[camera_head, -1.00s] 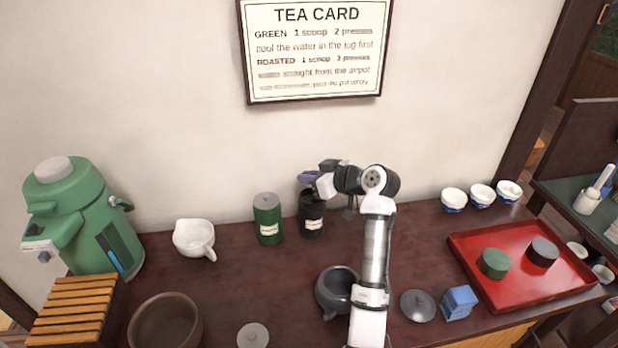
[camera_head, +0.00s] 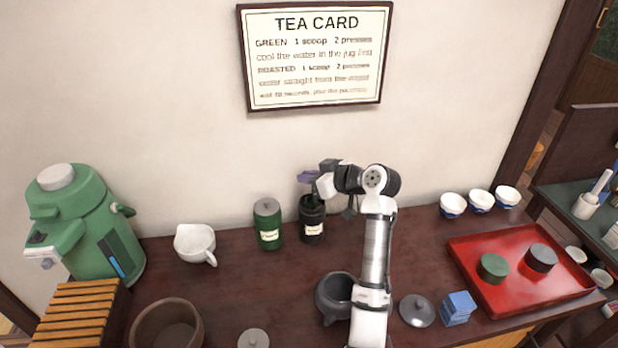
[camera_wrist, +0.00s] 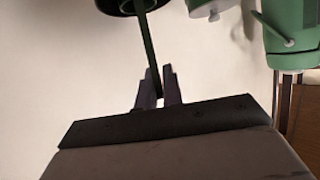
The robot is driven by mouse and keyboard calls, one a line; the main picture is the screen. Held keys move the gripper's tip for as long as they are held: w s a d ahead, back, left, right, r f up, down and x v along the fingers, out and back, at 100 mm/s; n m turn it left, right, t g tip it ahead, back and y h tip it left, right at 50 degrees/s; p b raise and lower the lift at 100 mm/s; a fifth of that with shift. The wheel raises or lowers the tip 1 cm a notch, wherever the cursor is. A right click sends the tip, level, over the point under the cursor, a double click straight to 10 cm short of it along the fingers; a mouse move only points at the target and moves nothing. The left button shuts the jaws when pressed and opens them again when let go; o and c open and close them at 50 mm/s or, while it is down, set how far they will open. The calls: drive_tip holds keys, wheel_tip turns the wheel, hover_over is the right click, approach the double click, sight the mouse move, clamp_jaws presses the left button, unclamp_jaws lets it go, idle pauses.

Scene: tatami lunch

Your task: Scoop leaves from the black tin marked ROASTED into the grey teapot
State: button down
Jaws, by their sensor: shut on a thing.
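The black tin (camera_head: 313,232) with a pale label stands open against the wall, right of the green tin. Its dark rim also shows at the top of the wrist view (camera_wrist: 112,5). My gripper (camera_head: 308,178) is above the tin, its purple fingers (camera_wrist: 158,90) shut on the thin dark handle of a scoop (camera_wrist: 151,50). The handle runs down into the tin's mouth; the scoop's bowl is hidden, so I cannot tell whether it holds leaves. The grey teapot (camera_head: 328,301) stands open nearer me, partly hidden by my arm.
The green tin (camera_head: 268,236) and a white jug (camera_head: 194,241) stand to the left. A grey lid (camera_head: 417,311) and blue block (camera_head: 458,308) lie right of the teapot. A red tray (camera_head: 503,293), green airpot (camera_head: 88,225) and brown bowl (camera_head: 140,325) are farther out.

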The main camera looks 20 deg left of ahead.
drive_tip(key=shift+r+p, duration=0.35)
drive_tip(key=shift+r, duration=0.35)
idle(0.9)
drive_tip(key=shift+r+p, duration=1.4)
drive_tip(key=shift+r, duration=0.95)
